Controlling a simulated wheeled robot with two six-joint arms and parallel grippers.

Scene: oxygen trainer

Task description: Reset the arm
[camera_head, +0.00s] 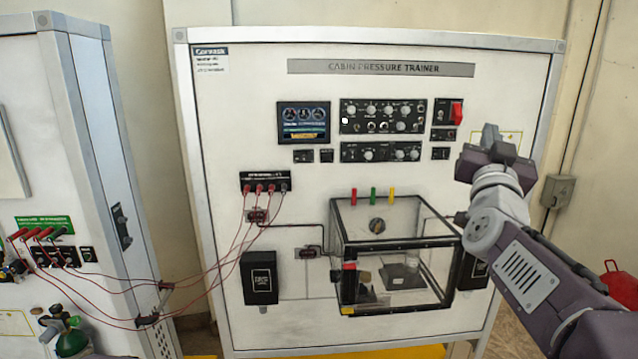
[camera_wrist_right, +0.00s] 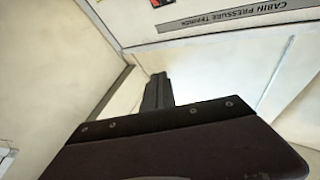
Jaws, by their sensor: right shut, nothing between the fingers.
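My right arm comes in from the right in the head view. Its gripper (camera_head: 490,137) is raised in front of the right side of the cabin pressure trainer panel (camera_head: 230,120), near a red switch (camera_head: 456,113). In the right wrist view the gripper's fingers (camera_wrist_right: 157,92) are together and empty, with the panel's title strip (camera_wrist_right: 235,15) in the upper right. I cannot tell how far the gripper is from the panel. My left gripper does not show.
A clear chamber box (camera_head: 390,235) juts from the panel's lower middle. Red cables (camera_head: 225,260) run from its jacks to a second panel (camera_head: 85,120) at left. A green cylinder (camera_head: 72,343) stands at lower left. A red object (camera_head: 614,285) is at right.

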